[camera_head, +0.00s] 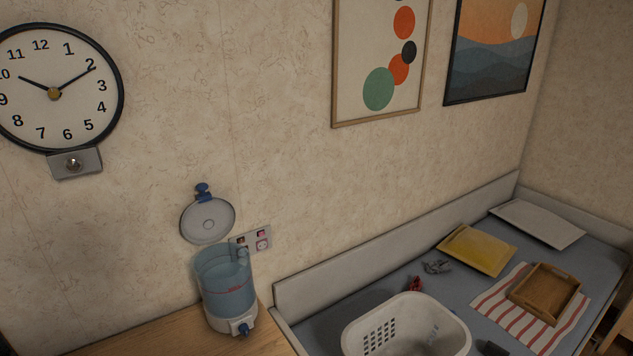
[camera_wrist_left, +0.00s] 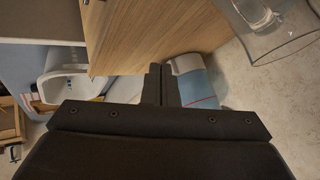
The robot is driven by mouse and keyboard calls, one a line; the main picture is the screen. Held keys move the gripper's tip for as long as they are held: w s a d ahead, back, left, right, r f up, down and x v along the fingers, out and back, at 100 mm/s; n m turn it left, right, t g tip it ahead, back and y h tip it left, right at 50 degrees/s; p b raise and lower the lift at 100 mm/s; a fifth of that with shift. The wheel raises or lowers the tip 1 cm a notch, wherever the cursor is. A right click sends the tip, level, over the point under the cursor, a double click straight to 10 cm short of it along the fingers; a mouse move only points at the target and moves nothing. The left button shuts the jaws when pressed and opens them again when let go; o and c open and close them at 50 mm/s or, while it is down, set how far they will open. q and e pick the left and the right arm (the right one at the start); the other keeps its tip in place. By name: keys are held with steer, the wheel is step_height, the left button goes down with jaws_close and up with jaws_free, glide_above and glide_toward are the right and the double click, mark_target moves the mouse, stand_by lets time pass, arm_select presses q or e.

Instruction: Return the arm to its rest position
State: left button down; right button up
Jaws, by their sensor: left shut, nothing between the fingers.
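In the left wrist view my left gripper (camera_wrist_left: 162,84) shows with its two dark fingers together and nothing held between them. It is over open space beside the edge of a wooden surface (camera_wrist_left: 130,35). No arm of mine can be made out clearly in the head view. My right gripper is in neither view.
A clear water dispenser (camera_head: 226,285) stands on the wooden top (camera_head: 165,338) by the wall.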

arm_select(q)
steer(key=s+a+n+g+y, duration=0.2)
steer(key=s+n+g, duration=0.4)
steer(key=s, duration=1)
step_height(320, 180, down, 29)
steer(key=a+n+b, duration=0.1)
steer(key=a+b, duration=0.1)
steer(key=b, duration=0.2)
steer(key=s+f+b, duration=0.2)
steer(key=s+f, duration=0.5)
steer(key=f, duration=0.2)
steer(key=s+d+f+g+b, duration=0.1)
steer(key=s+f, duration=0.6)
steer(key=f, duration=0.3)
steer(key=shift+s+d+h+b, duration=0.2)
steer(key=shift+s+h+b, duration=0.1)
steer(key=shift+h+b, duration=0.1)
